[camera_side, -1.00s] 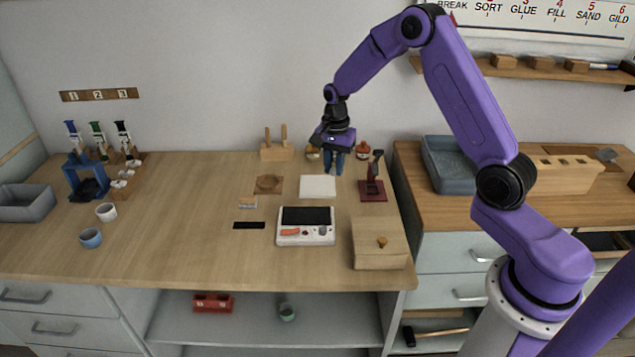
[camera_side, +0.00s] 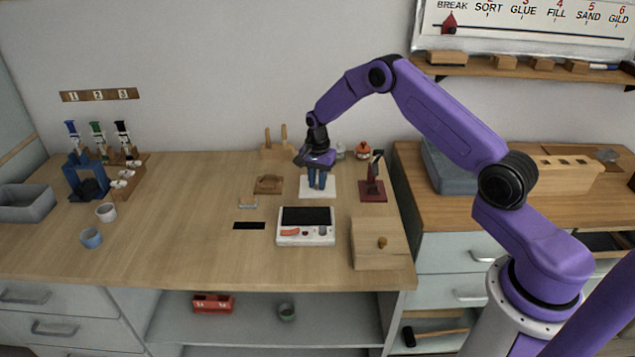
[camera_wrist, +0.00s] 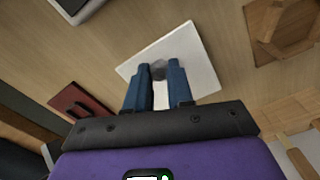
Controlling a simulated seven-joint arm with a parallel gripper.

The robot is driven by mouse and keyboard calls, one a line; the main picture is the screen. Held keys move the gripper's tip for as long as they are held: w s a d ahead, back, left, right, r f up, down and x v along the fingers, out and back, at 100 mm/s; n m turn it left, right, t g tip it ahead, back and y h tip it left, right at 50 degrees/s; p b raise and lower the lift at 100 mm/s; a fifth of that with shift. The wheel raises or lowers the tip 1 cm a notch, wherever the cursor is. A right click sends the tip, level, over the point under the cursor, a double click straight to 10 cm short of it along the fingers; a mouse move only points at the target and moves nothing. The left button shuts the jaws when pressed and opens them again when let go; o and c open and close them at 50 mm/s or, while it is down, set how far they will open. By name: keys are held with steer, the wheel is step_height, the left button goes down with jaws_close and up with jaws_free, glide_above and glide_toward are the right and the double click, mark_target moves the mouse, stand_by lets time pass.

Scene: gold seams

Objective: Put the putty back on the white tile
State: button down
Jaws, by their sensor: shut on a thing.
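The white tile (camera_side: 327,192) lies flat on the wooden bench; in the wrist view it is a pale square (camera_wrist: 203,73) beyond and beneath my fingers. My gripper (camera_side: 317,187) points down over the tile with its blue fingers. In the wrist view the fingertips (camera_wrist: 158,68) are shut on a small grey lump, the putty (camera_wrist: 158,71), which shows between them against the tile. I cannot tell whether the lump touches the tile or hangs just above it. In the side view the fingers hide the putty.
A dark red stand (camera_side: 372,190) is right of the tile, a wooden piece (camera_side: 268,184) left. A white scale (camera_side: 305,239) and a wooden box (camera_side: 378,255) are in front. Jars (camera_side: 363,151) and a tool block (camera_side: 275,151) stand behind.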

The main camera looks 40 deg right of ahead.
mark_target(317, 185)
steer(key=shift+f, duration=0.3)
steer(key=shift+f, duration=0.1)
steer(key=c, duration=1)
jaws_free()
step_height(317, 185, up, 12)
steer(key=shift+r, duration=0.2)
